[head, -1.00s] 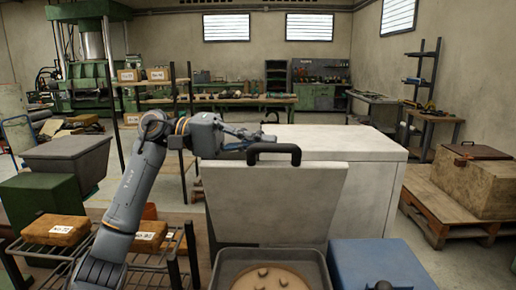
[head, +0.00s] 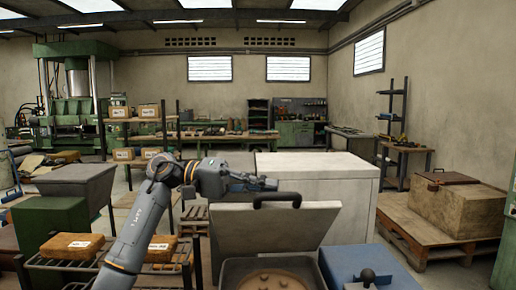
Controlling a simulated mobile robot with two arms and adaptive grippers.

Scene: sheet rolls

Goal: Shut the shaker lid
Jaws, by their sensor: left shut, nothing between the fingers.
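The grey shaker lid (head: 275,228) stands raised and tilted at the back of the shaker, with a black handle (head: 278,197) on its upper edge. Below it is the open grey shaker basin (head: 229,272), holding a round brown disc with small knobs, cut off by the lower picture edge. My left gripper (head: 268,184) is shut and empty. It is just above and behind the lid's upper edge, by the left end of the handle; I cannot tell whether it touches the lid. My right gripper is not in view.
A large white cabinet (head: 325,170) stands behind the lid. A blue box (head: 365,265) with a black knob is right of the basin. A rack (head: 170,240) with brown packages is at left. A wooden crate (head: 455,205) sits on a pallet at right, with open floor before it.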

